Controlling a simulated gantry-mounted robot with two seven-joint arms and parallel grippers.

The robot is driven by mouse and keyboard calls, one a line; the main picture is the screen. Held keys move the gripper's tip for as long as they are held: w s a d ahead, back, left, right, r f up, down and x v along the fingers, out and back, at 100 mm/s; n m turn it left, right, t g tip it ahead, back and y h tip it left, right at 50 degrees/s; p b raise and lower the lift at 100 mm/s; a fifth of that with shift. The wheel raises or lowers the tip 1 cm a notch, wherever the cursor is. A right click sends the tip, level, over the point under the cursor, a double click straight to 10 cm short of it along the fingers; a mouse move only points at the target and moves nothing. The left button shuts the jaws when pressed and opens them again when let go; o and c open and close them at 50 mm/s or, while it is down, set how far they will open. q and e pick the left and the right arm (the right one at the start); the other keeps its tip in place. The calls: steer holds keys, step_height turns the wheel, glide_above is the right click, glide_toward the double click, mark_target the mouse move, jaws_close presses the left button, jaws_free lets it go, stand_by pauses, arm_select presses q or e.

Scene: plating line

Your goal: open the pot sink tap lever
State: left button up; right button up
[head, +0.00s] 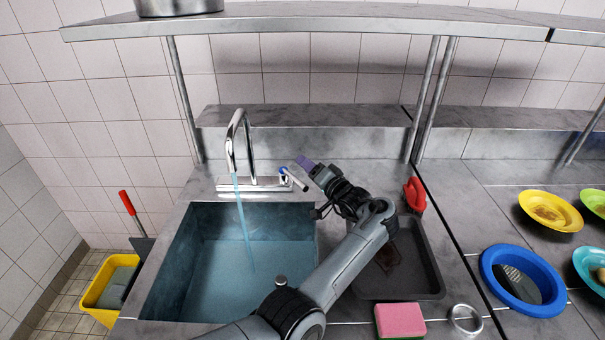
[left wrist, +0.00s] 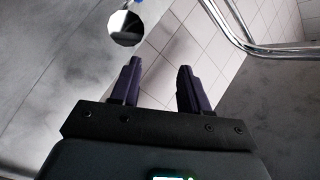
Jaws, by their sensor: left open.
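The chrome pot sink tap (head: 236,140) stands behind the sink, and a blue stream of water (head: 243,222) runs from its spout into the basin. Its lever (head: 296,180), with a blue mark at the pivot, sticks out at the right end of the tap base. My left gripper (head: 305,163) is open and empty, its purple fingertips just right of and above the lever. In the left wrist view, the two fingers (left wrist: 160,76) are apart. The lever's round end (left wrist: 125,28) shows just beyond the left finger, not between the fingers. Whether they touch is unclear. My right gripper is out of view.
The sink (head: 180,265) holds bluish water. A dark tray (head: 432,268), a red-handled object (head: 414,194), a pink sponge (head: 400,320) and a metal ring (head: 466,320) lie to its right. A shelf (head: 330,22) spans above. A yellow bucket (head: 100,300) stands at left.

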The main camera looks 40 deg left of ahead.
arm_select(q)
steer(key=w+d+r, duration=0.1)
steer(key=d+r, duration=0.4)
steer(key=d, duration=0.4)
steer(key=shift+d+p, duration=0.3)
steer(key=shift+p, duration=0.05)
steer(key=shift+r, duration=0.15)
